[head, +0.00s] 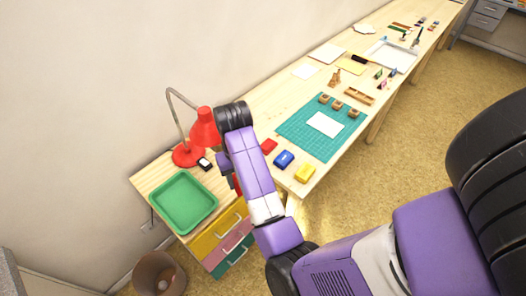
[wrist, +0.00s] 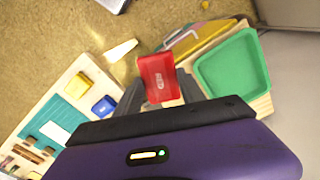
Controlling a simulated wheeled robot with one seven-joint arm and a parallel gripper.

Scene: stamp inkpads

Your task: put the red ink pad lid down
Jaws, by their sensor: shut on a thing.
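My gripper (wrist: 160,94) is shut on the red ink pad lid (wrist: 158,76), which sits between its two fingers in the wrist view. The lid is held in the air, with the floor and the drawer unit behind it. In the head view my arm partly hides my gripper (head: 231,180), and a little of the red lid (head: 237,186) shows beside it, above the front of the drawer unit. A red ink pad (head: 269,146) lies on the long table, next to the blue ink pad (head: 284,159) and the yellow ink pad (head: 305,173).
A green tray (head: 184,202) lies on the small drawer unit (head: 148,185). A red lamp (head: 187,155) and a small dark item (head: 205,164) stand behind it. The teal mat (head: 300,115) holds paper and several wooden stamps. A bin (head: 158,272) stands on the floor.

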